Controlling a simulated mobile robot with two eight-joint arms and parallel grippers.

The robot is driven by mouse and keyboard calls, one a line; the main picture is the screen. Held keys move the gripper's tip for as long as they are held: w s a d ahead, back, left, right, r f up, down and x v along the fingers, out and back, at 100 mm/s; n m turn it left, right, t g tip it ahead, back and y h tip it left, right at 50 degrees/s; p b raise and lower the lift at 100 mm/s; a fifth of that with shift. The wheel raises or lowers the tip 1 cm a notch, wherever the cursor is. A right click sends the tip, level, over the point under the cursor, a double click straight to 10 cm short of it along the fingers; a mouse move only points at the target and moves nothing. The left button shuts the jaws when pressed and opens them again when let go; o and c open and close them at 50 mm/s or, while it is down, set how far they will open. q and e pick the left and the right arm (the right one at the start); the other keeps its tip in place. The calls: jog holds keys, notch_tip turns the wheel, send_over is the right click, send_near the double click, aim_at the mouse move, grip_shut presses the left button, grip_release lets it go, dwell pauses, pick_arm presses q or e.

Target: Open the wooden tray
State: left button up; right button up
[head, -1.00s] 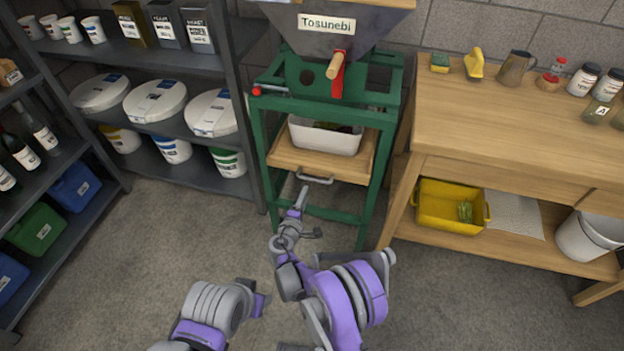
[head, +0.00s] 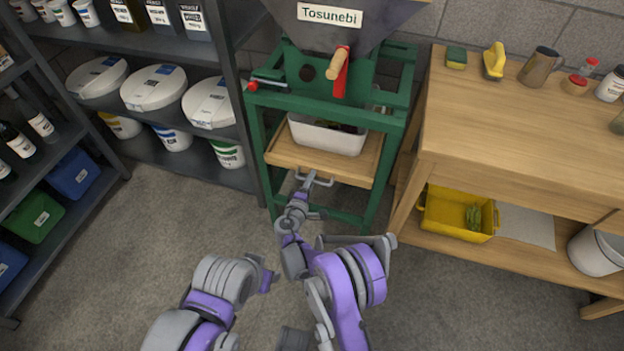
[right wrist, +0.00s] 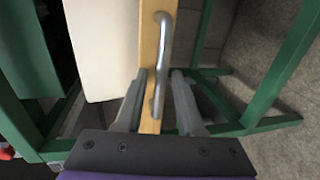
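The wooden tray (head: 285,157) sits in the green stand, under the hopper, and carries a white bin (head: 328,137). Its metal handle (head: 322,182) is on the front edge. My right gripper (head: 309,182) is at this handle. In the right wrist view, the handle (right wrist: 166,48) runs down the tray's front board (right wrist: 149,45), and its lower end lies between the two fingers of my right gripper (right wrist: 158,95). The fingers are apart, with gaps beside the handle. Part of my left arm shows at the lower left of the head view, but its gripper does not show.
The green stand (head: 257,150) has legs on both sides of the tray. A wooden workbench (head: 500,120) stands close on the right, with a yellow bin (head: 450,222) on its lower shelf. Dark shelving (head: 235,95) is on the left. The floor in front is clear.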

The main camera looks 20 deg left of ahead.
grip_shut()
dwell(1.2)
